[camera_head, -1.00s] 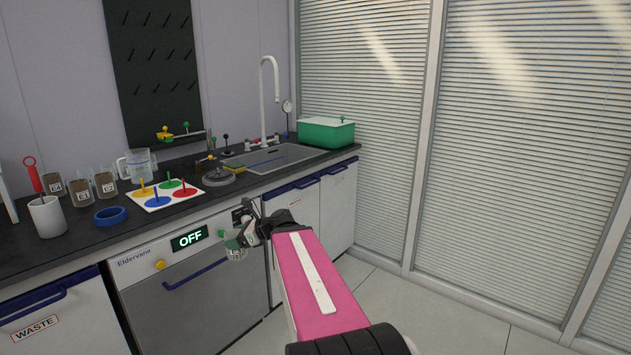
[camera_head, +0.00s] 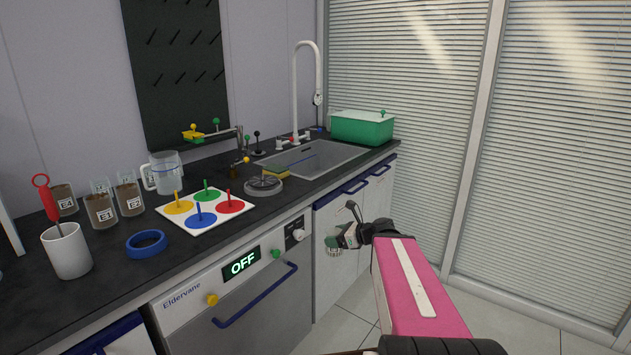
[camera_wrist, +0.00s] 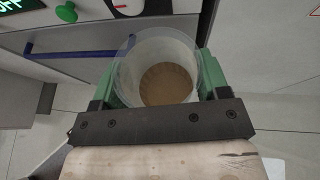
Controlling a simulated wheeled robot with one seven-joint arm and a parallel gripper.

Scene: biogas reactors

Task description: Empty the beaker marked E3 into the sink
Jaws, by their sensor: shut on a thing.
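My gripper (camera_head: 338,238) is shut on a clear beaker (camera_head: 335,252), held in front of the cabinet doors and below the counter top. In the wrist view the beaker (camera_wrist: 150,55) sits between the green fingers, mouth towards the camera, with brown matter at its bottom. Its marking is not visible in either view. The sink (camera_head: 335,156) is a grey basin set in the counter, beyond and above my gripper. A white tap (camera_head: 296,90) arches over it.
Other labelled beakers with brown contents (camera_head: 103,212) stand at the counter's left, near a jug (camera_head: 167,175) and a coloured-peg board (camera_head: 180,222). A round grey strainer-like piece (camera_head: 263,186) and a green tub (camera_head: 362,128) flank the sink. The dishwasher (camera_head: 245,310) reads OFF. Floor at right is clear.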

